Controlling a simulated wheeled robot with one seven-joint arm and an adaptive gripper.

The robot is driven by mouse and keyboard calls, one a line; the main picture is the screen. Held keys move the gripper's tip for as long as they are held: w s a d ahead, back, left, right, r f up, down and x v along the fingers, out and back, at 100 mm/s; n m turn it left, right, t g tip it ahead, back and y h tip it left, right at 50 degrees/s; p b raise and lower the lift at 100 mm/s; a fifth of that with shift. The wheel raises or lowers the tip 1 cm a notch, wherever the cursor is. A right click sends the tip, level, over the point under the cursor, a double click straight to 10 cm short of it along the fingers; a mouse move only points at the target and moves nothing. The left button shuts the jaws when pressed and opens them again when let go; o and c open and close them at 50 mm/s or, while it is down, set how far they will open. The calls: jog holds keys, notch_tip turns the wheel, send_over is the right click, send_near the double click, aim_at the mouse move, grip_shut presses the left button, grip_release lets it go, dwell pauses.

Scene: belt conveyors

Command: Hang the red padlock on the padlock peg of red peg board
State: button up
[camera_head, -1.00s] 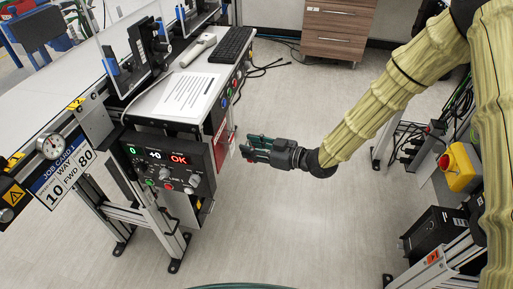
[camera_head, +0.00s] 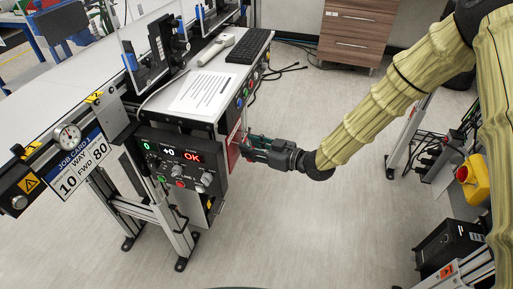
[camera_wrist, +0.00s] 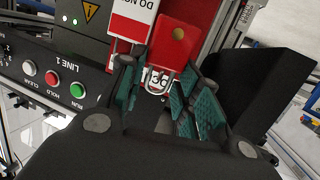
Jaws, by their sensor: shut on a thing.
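The red padlock (camera_wrist: 177,42) shows between the tips of my gripper's teal fingers in the wrist view. It has a yellow dot on its face, and its metal shackle points down in that picture. My gripper (camera_head: 248,147) is shut on it, with its tips at the red peg board (camera_head: 233,153) on the end of the conveyor station. Red board surface (camera_wrist: 207,12) also shows behind the padlock in the wrist view. The padlock peg cannot be made out, and I cannot tell whether the padlock touches it.
A red and white tag (camera_wrist: 133,22) hangs close beside the padlock. The control panel (camera_head: 182,165) with buttons and knobs is just left of my gripper. The keyboard (camera_head: 249,46) and paper (camera_head: 205,90) lie on the tabletop above. Open floor lies below and right.

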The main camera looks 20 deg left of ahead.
jog(key=shift+a+f, duration=0.1)
jog(key=shift+a, duration=0.7)
jog(key=shift+a+f+b, duration=0.45)
jog(key=shift+a+f, duration=0.05)
jog(key=shift+a, duration=0.2)
